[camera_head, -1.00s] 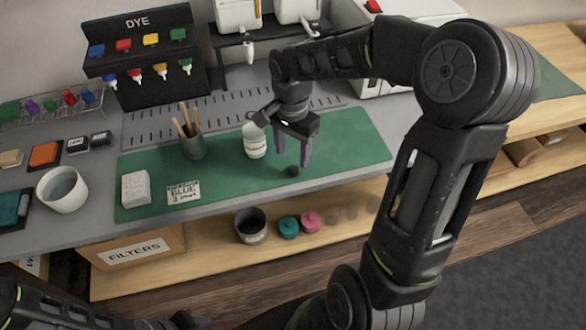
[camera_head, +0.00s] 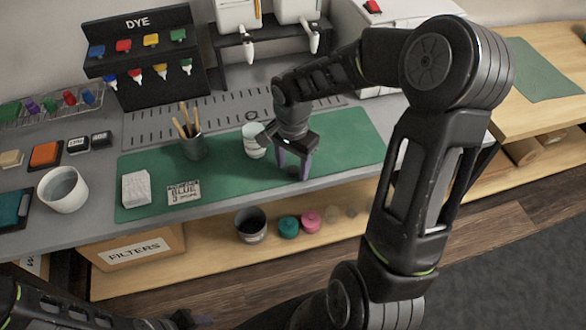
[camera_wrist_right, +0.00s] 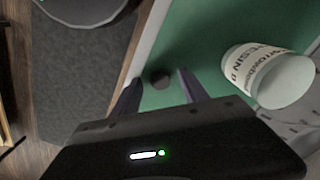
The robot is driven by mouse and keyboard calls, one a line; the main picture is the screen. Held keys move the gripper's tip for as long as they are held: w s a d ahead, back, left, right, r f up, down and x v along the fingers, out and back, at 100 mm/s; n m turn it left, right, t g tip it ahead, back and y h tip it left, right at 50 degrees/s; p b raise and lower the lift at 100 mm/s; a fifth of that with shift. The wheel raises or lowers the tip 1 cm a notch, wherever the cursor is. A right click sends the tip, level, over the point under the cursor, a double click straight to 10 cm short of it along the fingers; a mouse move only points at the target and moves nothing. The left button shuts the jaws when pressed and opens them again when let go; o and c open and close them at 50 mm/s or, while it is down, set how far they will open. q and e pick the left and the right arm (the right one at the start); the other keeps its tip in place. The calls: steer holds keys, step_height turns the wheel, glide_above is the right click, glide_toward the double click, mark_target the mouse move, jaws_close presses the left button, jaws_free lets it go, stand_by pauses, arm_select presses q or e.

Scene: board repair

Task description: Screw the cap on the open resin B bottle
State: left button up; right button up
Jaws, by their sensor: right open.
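The resin B bottle (camera_head: 252,147) is a pale, labelled cylinder standing on the green mat, left of my right gripper. Its "RESIN B" label shows at the right of the right wrist view (camera_wrist_right: 255,62). The small dark round cap (camera_wrist_right: 160,79) lies on the mat between my right gripper's fingers in the wrist view. In the head view the gripper hides it. My right gripper (camera_head: 293,171) is open and low over the mat, with nothing clasped. My left gripper (camera_head: 192,320) is only partly in view at the bottom edge, and its jaws are unclear.
The green mat (camera_head: 340,140) also holds a brush cup (camera_head: 193,147), a white block (camera_head: 136,189) and a "BLUE" card (camera_head: 184,192). A white bowl (camera_head: 62,189) stands left of it. The dye rack (camera_head: 140,50) and dispensers stand behind. The mat's right part is clear.

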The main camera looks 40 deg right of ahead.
steer(key=shift+c, duration=0.4)
jaws_close()
stand_by(0.4)
